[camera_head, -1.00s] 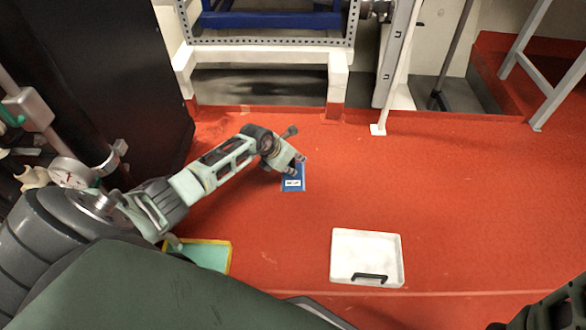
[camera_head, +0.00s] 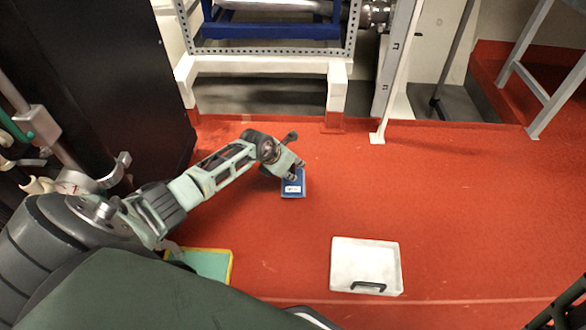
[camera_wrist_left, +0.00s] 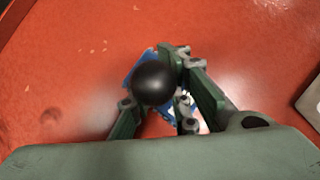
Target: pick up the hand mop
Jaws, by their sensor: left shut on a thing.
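The hand mop (camera_head: 293,188) seems to be the small blue piece with a white label on the red floor, in the middle of the head view. My left gripper (camera_head: 295,174) is at its far edge, pointing down, and covers part of it. In the left wrist view the blue of the mop (camera_wrist_left: 133,66) shows behind a round black knob, which hides much of it. The fingers of my left gripper (camera_wrist_left: 160,108) are on either side below the knob and are shut on the mop. The exact contact is hidden. My right gripper is not in view.
A white tray with a black handle (camera_head: 366,265) lies on the floor to the right. A yellow-edged green tray (camera_head: 210,263) lies partly under my left arm. A white frame (camera_head: 262,66) stands behind. A black cabinet (camera_head: 100,80) is at left.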

